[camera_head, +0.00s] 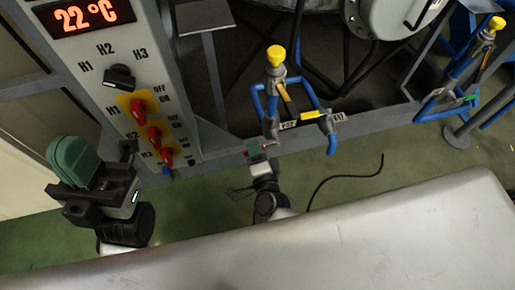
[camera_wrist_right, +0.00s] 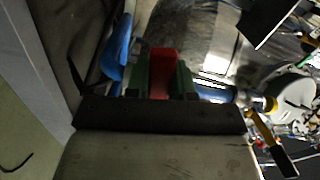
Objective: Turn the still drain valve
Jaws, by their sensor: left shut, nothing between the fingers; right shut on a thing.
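The blue pipework (camera_head: 258,102) hangs at the front of the rig, with a yellow-topped valve (camera_head: 276,56) above it. My right gripper (camera_head: 257,149) is at the pipework's lower end, by the frame's bottom rail. In the right wrist view its green fingers (camera_wrist_right: 162,75) are shut on a red handle (camera_wrist_right: 162,62), which appears to be the drain valve's. How far the handle is turned cannot be told. My left gripper (camera_head: 76,158) is shut and empty, beside the control panel and away from the pipework.
A second yellow-topped valve (camera_head: 496,24) stands at the right. A black cable (camera_head: 345,177) lies near the green floor (camera_head: 215,215).

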